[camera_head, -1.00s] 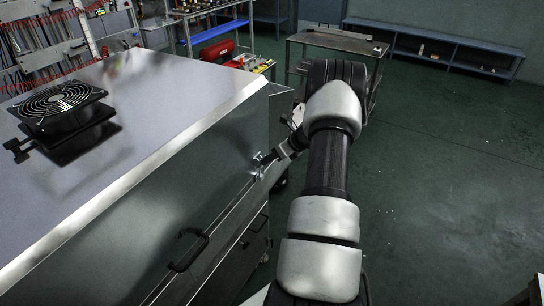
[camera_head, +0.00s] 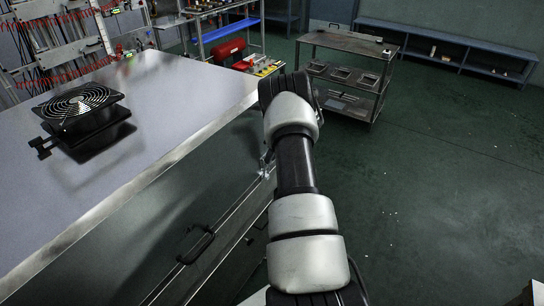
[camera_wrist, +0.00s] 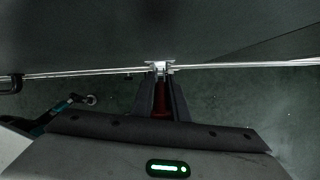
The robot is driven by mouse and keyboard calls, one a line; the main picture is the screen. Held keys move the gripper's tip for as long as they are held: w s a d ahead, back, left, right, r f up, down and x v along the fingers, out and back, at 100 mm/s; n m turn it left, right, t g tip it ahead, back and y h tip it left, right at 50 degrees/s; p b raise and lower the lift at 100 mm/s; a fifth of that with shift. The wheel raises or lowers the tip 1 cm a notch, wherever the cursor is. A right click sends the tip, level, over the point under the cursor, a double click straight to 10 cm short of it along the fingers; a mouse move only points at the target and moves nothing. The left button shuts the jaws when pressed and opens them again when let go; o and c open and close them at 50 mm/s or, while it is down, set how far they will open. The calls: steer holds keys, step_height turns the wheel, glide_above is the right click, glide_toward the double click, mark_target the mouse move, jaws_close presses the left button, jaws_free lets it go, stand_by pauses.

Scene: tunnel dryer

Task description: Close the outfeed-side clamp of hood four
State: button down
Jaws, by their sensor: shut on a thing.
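The hood (camera_head: 150,110) is a large grey metal box with a black fan on top. Its clamp (camera_head: 265,167) is a small bright metal fitting at the seam near the hood's far right corner. In the wrist view the clamp (camera_wrist: 161,67) sits on the pale seam, straight ahead of my fingertips. My gripper (camera_wrist: 163,84) is shut on a red piece, apparently the clamp's lever (camera_wrist: 161,102), which lies between the two dark fingers. In the head view my arm hides the gripper. The lever's exact angle is hard to tell.
The fan (camera_head: 78,112) stands on top. A metal trolley (camera_head: 348,43) stands beyond my arm. The green floor on the right is clear.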

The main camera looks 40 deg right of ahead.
steer(key=shift+d, duration=0.15)
steer(key=c, duration=1.8)
jaws_free()
steer(key=shift+r, duration=0.1)
steer(key=b+v, duration=0.1)
steer(key=v, duration=1.6)
steer(key=shift+s, duration=0.2)
steer(key=shift+r, duration=0.15)
